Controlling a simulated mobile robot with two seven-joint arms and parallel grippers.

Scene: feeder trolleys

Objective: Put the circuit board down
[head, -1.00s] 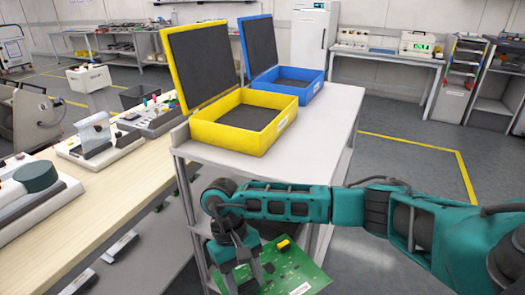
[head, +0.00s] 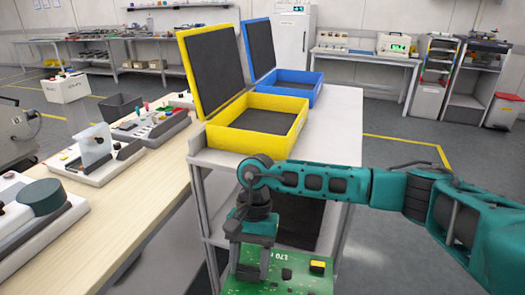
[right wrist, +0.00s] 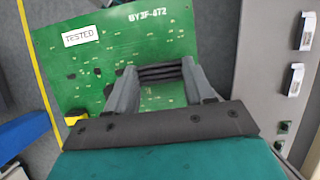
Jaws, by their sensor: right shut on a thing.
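A green circuit board (head: 290,280) hangs low at the bottom of the head view, partly cut off by the frame edge. It carries a yellow part and white print. The board is in front of the grey trolley (head: 340,130). An open yellow case (head: 255,143) and an open blue case (head: 290,92) stand on the trolley top. My left gripper is not in view.
A wooden bench (head: 120,215) with test devices (head: 90,160) runs along the left. The trolley top has bare room right of the yellow case. The cases' raised lids stand at their left. Open floor lies to the right.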

